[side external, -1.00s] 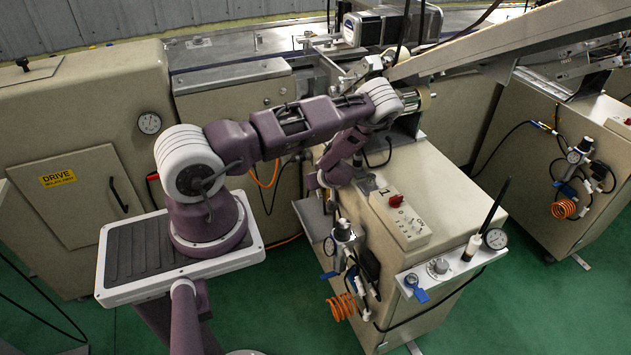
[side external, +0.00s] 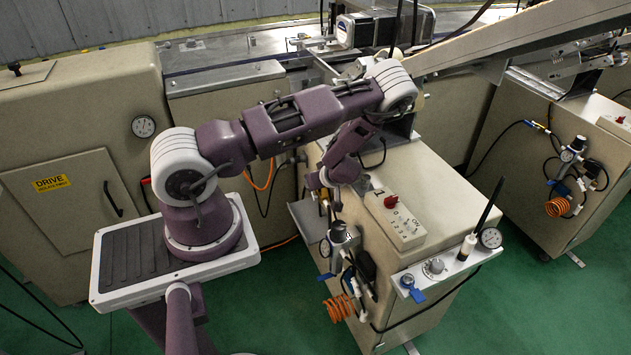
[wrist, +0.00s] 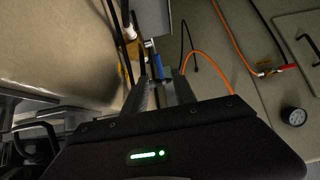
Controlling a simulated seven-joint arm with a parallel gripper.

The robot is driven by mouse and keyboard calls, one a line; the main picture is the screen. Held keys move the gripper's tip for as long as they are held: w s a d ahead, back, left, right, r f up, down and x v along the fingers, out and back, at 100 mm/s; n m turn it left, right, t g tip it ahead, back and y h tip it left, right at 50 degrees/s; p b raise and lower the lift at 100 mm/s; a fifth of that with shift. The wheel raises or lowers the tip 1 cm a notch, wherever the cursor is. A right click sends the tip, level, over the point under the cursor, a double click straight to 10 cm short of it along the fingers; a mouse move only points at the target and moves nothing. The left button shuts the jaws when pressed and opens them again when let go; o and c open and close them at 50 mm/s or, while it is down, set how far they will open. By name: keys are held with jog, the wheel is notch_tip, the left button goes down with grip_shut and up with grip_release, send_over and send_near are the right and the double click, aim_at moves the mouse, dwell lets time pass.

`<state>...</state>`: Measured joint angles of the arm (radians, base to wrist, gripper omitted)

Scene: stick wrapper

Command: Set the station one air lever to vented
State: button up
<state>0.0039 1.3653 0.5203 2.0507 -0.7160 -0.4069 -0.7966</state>
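My gripper (side external: 327,198) points down at the left side of the beige station cabinet (side external: 450,210). In the wrist view its two fingers (wrist: 163,80) are apart, with a gap between them. A blue lever (wrist: 160,64) shows at the far end of that gap, by a silver fitting. I cannot tell whether the fingers touch it or how it is turned. In the side view the gripper and forearm hide that spot.
A grey shelf (side external: 304,222) juts out beside my gripper. A control box with a red knob (side external: 391,201) sits on the cabinet top. A front bracket holds a gauge (side external: 490,237) and a blue key-like part (side external: 411,288). An orange hose (wrist: 222,65) runs close to the right finger.

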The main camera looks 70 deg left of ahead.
jog(key=a+h, duration=0.4)
jog(key=h, duration=0.1)
jog(key=a+r+h, duration=0.1)
jog(key=a+h, duration=0.1)
jog(key=h, duration=0.1)
jog(key=shift+w+a+r, duration=0.1)
jog(key=shift+a, duration=0.1)
jog(key=shift+a+h, duration=0.1)
jog(key=shift+h, duration=0.3)
notch_tip(320, 180, down, 7)
jog(key=shift+r, duration=0.2)
jog(key=shift+c, duration=0.2)
grip_shut()
dwell(0.3)
